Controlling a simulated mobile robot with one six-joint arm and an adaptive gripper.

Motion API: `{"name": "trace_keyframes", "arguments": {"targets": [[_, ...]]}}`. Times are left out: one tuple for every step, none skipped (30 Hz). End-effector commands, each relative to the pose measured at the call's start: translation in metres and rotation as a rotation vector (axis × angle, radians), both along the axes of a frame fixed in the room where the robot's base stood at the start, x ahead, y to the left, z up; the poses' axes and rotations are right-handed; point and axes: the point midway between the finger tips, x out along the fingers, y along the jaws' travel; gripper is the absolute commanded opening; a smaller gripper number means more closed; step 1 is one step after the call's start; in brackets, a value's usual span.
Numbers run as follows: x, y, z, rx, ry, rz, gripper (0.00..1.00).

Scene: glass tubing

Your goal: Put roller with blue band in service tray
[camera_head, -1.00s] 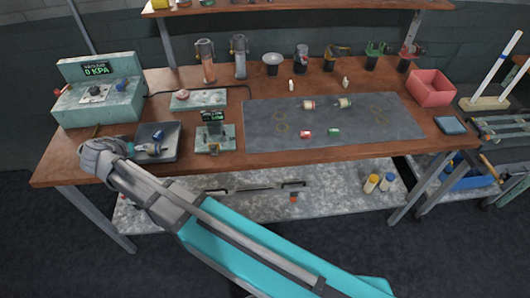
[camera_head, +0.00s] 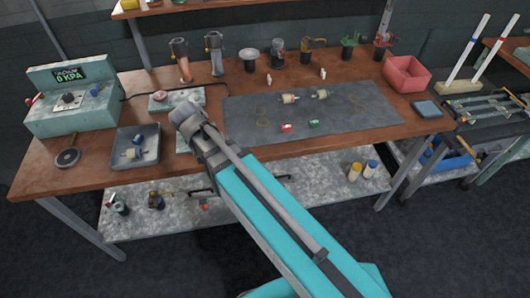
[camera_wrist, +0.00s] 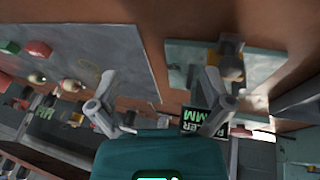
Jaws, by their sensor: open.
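The service tray (camera_head: 148,160) is a grey square tray at the front left of the bench in the head view. A small pale roller with a blue part (camera_head: 132,153) lies inside it; the detail is too small to make out the band fully. My gripper (camera_wrist: 161,76) is open and empty in the wrist view, its two fingers spread apart. In the head view my wrist (camera_head: 190,118) is to the right of the tray, and the fingers cannot be made out. The tray does not clearly show in the wrist view.
Two pale rollers (camera_head: 290,98) and red and green pieces (camera_head: 286,127) are on the grey mat (camera_head: 245,118). A pressure box reading 0 KPA (camera_head: 72,98) stands at the left. A red bin (camera_head: 407,74) is at the right. Several holders line the back.

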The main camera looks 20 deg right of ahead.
Motion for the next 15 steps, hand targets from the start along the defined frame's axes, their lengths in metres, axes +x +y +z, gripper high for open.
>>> {"name": "trace_keyframes", "arguments": {"targets": [[-0.006,-0.016,-0.002,0.009,0.024,-0.004,1.00],[-0.008,-0.023,-0.003,0.015,0.038,0.000,1.00],[-0.012,-0.033,-0.004,0.025,0.058,0.002,1.00],[-0.015,-0.041,-0.005,0.032,0.074,0.004,1.00],[-0.018,-0.049,-0.006,0.041,0.090,0.006,1.00],[-0.022,-0.059,-0.007,0.053,0.110,0.011,1.00],[-0.025,-0.066,-0.008,0.062,0.125,0.015,1.00],[-0.029,-0.073,-0.009,0.073,0.139,0.019,1.00],[-0.034,-0.083,-0.010,0.086,0.159,0.024,1.00],[-0.038,-0.090,-0.010,0.098,0.172,0.028,1.00],[-0.041,-0.097,-0.011,0.108,0.185,0.034,1.00],[-0.046,-0.105,-0.012,0.125,0.201,0.041,1.00],[-0.050,-0.112,-0.012,0.137,0.213,0.045,1.00],[-0.054,-0.118,-0.013,0.149,0.224,0.051,1.00],[-0.059,-0.126,-0.013,0.165,0.237,0.057,1.00]]}}
